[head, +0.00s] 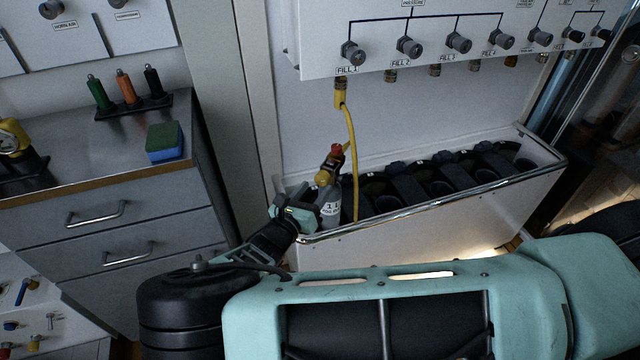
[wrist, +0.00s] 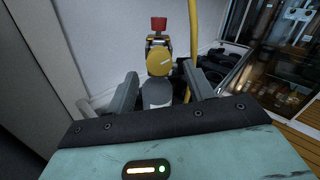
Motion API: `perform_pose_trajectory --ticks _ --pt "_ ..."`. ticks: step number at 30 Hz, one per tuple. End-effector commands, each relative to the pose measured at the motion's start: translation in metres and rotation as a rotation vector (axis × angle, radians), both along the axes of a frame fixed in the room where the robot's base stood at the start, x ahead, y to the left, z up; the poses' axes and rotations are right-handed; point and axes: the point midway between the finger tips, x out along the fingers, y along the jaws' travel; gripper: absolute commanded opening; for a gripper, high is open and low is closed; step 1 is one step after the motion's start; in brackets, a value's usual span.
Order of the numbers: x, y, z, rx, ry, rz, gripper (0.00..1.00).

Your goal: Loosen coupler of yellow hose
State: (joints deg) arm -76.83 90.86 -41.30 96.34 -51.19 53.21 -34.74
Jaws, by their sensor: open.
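The yellow hose (head: 352,140) hangs from the fitting under FILL 1 and loops down near a grey cylinder (head: 331,208) in the rack's leftmost place. It also shows in the wrist view (wrist: 194,35). A round yellow part (wrist: 159,60), which looks like the coupler, sits on the cylinder's valve; in the head view it is small (head: 323,178). A red knob (wrist: 158,24) is above it. My gripper (wrist: 160,76) is open, its fingers on either side just short of the yellow part, with no clear contact. In the head view my gripper (head: 308,198) partly hides the cylinder.
The white rack (head: 430,211) has a metal front rail and several dark slots to the right. The fill panel (head: 440,30) with several knobs hangs above. A drawer cabinet (head: 110,205) stands at left, with a green-blue sponge (head: 164,141) on top.

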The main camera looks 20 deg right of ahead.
Motion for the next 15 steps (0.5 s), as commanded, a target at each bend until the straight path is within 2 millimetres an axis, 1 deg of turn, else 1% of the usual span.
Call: perform_pose_trajectory --ticks 1,9,15 --pt "-0.009 0.011 -0.002 0.004 0.001 0.003 0.53" --pt "-0.052 0.058 -0.003 0.004 0.001 0.003 0.53" --pt "-0.075 0.083 -0.003 0.001 0.001 0.002 0.53"
